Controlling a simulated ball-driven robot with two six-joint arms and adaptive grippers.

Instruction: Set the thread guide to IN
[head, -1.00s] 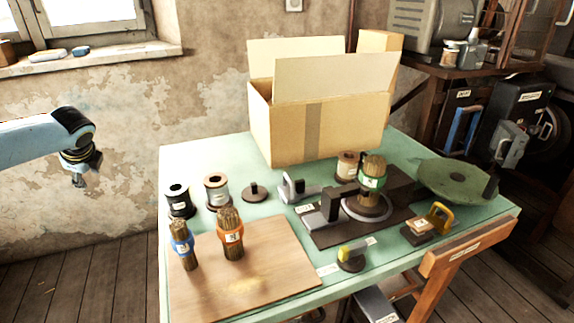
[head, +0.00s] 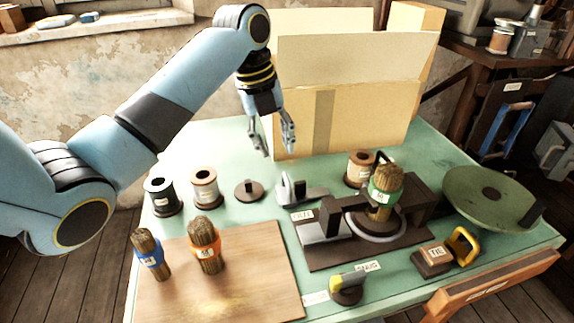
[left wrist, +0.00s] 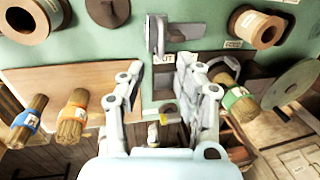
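A grey bracket-like piece with an upright tab (head: 291,188), apparently the thread guide, stands on the green table behind the press. A label reading OUT (head: 302,215) lies just in front of it; I see no readable IN label. In the left wrist view the grey piece (left wrist: 156,36) is ahead of the fingertips, with the label (left wrist: 163,58) partly showing between them. My left gripper (head: 278,152) is open and empty, pointing down above the table, behind and above the grey piece, apart from it. My right gripper is not in view.
An open cardboard box (head: 350,110) is behind. A yellow-handled knob (head: 347,287) and TIE lever (head: 463,245) are in front.

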